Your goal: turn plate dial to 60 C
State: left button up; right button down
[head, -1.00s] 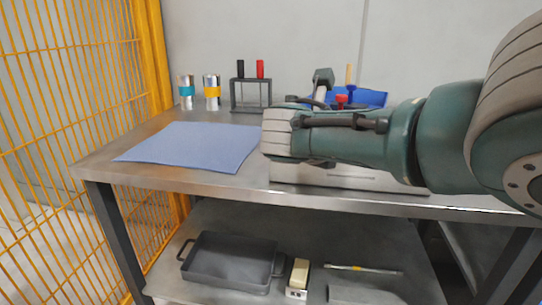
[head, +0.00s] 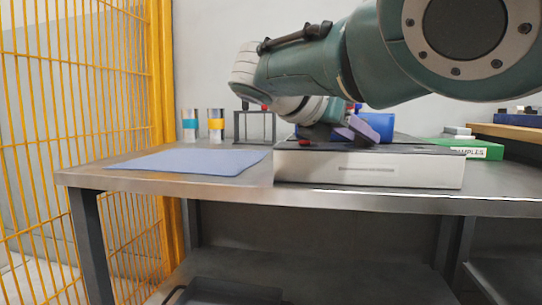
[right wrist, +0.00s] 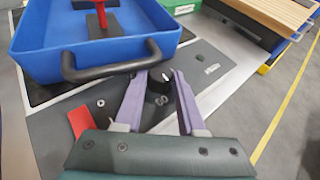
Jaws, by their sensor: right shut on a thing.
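The plate is a low box with a pale metal front (head: 368,170) and a dark top, at the front of the table in the head view. In the right wrist view its dark grey top panel (right wrist: 215,65) carries a small black dial (right wrist: 158,84) with a pale mark. My right gripper (right wrist: 160,92) has its purple fingers on either side of the dial and is shut on it. In the head view the right gripper (head: 352,133) points down at the plate's top. The dial's setting is not readable. My left gripper is not in view.
A blue tray (right wrist: 150,48) with a black handle and a red-handled tool stands close beside the fingers. A red patch (right wrist: 83,119) is on the plate. A blue mat (head: 190,162), two banded cans and a dark rack (head: 238,126) are left. A green box (head: 475,150) is right.

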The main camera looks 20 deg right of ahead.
dwell(0.5)
jog(key=c, duration=0.8)
grip_release()
jog(key=a+r+p, duration=0.1)
jog(key=p, duration=0.1)
jog(key=a+r+p, duration=0.1)
jog(key=p, duration=0.1)
jog(key=shift+s+a, duration=0.15)
jog(key=shift+s, duration=0.2)
jog(key=v, duration=0.2)
jog(key=p+v, duration=0.1)
jog(key=v, duration=0.4)
jog(key=shift+a+f, duration=0.1)
jog(key=shift+f, duration=0.25)
jog(key=shift+o, duration=0.3)
